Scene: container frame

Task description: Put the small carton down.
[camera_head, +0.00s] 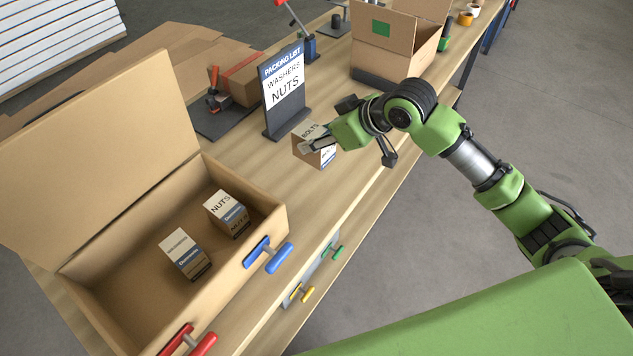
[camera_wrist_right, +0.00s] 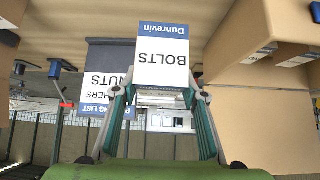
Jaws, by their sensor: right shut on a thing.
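The small carton (camera_head: 324,157), white and brown and labelled "BOLTS", is held by my right gripper (camera_head: 316,146) beside the packing list sign. In the right wrist view the carton (camera_wrist_right: 161,55) fills the space between the fingers, its label upside down. Whether its base touches the table cannot be told. The packing list sign (camera_head: 284,93) stands on the table and reads "WASHERS" and "NUTS". An open container (camera_head: 272,205) at left holds two small cartons, a "NUTS" carton (camera_head: 227,213) and another (camera_head: 185,254) with its label unreadable. My left gripper is out of view.
The wooden table (camera_head: 240,160) has bare room between the container and the sign. An open cardboard box (camera_head: 388,50) and a brown box with a red band (camera_head: 240,80) stand farther back.

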